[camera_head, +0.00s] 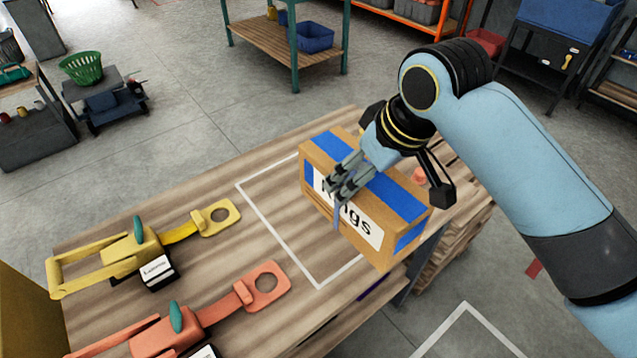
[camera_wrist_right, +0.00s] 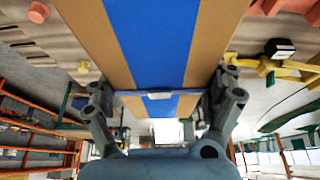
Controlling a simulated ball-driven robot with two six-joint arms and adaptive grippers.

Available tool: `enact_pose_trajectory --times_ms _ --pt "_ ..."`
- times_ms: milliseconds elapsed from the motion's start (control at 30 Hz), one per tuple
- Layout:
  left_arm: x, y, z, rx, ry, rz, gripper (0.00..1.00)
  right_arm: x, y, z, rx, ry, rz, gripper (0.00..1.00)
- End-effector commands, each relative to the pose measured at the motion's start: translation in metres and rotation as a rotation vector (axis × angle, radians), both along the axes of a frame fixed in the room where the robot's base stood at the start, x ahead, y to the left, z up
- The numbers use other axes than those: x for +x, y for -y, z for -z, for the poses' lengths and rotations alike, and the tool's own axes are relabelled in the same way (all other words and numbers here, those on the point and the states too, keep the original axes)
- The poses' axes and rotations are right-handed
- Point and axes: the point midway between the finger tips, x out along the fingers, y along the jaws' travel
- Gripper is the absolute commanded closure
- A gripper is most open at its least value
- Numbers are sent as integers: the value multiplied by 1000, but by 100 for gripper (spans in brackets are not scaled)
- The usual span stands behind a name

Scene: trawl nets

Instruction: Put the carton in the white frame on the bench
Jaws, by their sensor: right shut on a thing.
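The carton (camera_head: 318,157) is a brown cardboard box with blue bands and a white label whose lettering is partly covered by my gripper. My right gripper (camera_head: 350,180) is shut on it, and its fingers lie across the carton's top and label side. In the right wrist view the carton (camera_wrist_right: 205,40) fills the top centre between the fingers. The white frame (camera_head: 278,236) is a painted outline on the wooden bench (camera_head: 215,200). The carton covers the frame's right part; I cannot tell whether it touches the bench. My left gripper is not in view.
A yellow tool (camera_head: 110,262) and an orange tool (camera_head: 220,312) with ring ends lie on the bench left of the frame. A small pinkish thing (camera_head: 419,177) is behind the carton. Another white outline (camera_head: 437,331) is on the floor. The frame's left part is clear.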

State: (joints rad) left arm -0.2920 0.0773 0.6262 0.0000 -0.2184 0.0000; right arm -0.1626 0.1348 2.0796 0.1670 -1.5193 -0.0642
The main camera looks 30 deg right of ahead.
Motion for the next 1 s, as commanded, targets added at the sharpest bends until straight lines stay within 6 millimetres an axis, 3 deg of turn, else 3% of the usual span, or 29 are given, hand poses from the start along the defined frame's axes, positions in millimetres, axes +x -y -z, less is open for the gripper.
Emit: enact_pose_trajectory --times_ms 300,500,733,1000 --pt "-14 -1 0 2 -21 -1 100 67 -2 37 2 5 1 72" --pt "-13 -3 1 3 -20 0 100 100 -3 57 0 5 -1 72" --pt "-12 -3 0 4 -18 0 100 111 -3 68 0 4 -1 72" --pt "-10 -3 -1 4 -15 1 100 111 -3 101 0 5 -1 72"
